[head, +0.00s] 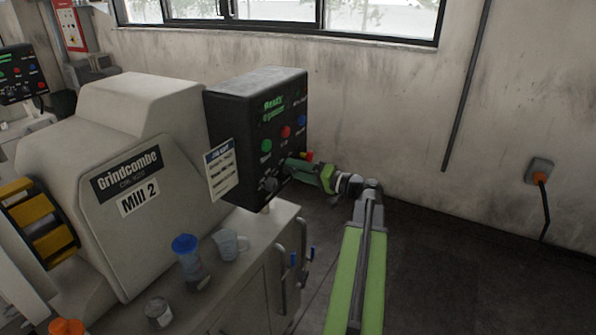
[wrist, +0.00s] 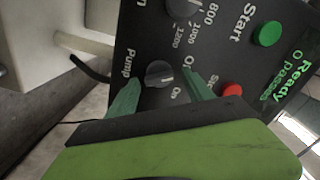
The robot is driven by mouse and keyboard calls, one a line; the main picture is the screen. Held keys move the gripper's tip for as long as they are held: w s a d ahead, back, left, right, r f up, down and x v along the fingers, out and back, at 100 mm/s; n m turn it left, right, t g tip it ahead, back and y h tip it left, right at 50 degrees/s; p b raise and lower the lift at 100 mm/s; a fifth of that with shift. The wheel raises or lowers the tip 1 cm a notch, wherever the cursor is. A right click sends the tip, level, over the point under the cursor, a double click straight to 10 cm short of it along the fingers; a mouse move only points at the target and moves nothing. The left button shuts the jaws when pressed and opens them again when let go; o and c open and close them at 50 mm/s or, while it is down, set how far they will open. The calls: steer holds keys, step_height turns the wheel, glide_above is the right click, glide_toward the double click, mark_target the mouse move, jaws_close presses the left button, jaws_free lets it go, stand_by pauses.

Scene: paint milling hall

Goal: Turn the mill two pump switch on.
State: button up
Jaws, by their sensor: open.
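Mill two's black control box (head: 226,105) stands beside the mill body labelled Mill 2 (head: 138,200). In the wrist view its panel shows a dark round knob (wrist: 158,73) beside the word Pump, with Off and On marks around it. I cannot tell clearly which mark the knob points to. My gripper (wrist: 161,80) is open, with one green finger on each side of the knob; whether they touch it is unclear. In the head view my gripper (head: 297,164) is at the panel's lower part and hides the pump knob.
Near the pump knob are the red stop button (wrist: 232,89), green Start button (wrist: 267,33) and numbered dial (wrist: 183,7). A red and yellow button (head: 307,156) sits by my gripper.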

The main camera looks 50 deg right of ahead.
steer(key=shift+c, duration=0.4)
jaws_close()
steer(key=shift+m, duration=0.4)
steer(key=m, duration=1)
steer(key=shift+f+m, duration=0.25)
steer(key=shift+m, duration=0.45)
steer(key=shift+o, duration=0.4)
jaws_free()
